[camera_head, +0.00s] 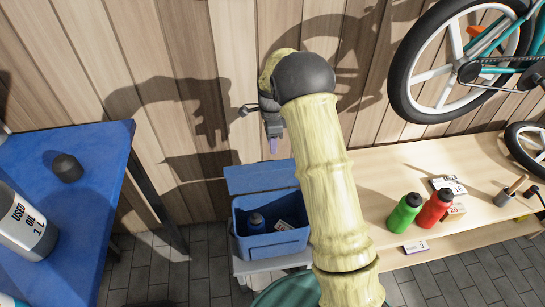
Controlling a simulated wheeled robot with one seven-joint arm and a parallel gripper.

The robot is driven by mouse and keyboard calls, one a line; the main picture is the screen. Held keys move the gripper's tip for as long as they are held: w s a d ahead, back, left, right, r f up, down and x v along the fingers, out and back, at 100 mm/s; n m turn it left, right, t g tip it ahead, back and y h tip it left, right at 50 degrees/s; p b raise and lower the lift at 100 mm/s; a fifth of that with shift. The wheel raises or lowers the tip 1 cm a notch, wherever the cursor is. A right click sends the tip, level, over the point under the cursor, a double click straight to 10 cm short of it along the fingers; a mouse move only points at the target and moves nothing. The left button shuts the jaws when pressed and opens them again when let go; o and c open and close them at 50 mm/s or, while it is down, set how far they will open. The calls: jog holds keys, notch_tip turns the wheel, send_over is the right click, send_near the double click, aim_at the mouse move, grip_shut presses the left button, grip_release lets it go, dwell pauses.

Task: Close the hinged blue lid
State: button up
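The blue box (268,245) stands on a light surface below the wall, in the middle of the head view. Its hinged blue lid (250,181) is open, tilted up at the back of the box. My gripper (273,146) hangs just above the lid's back edge in the picture, apart from the box opening. My arm hides the right side of the box and lid.
A wooden bench (385,190) to the right holds a green bottle (404,214), a red bottle (434,208) and small boxes. A bicycle (460,60) hangs above it. The plank wall is close behind.

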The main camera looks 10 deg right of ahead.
aim_at(266, 173)
jog(key=f, duration=0.6)
jog(key=shift+s+b, duration=0.2)
jog(key=shift+b, duration=0.2)
grip_shut()
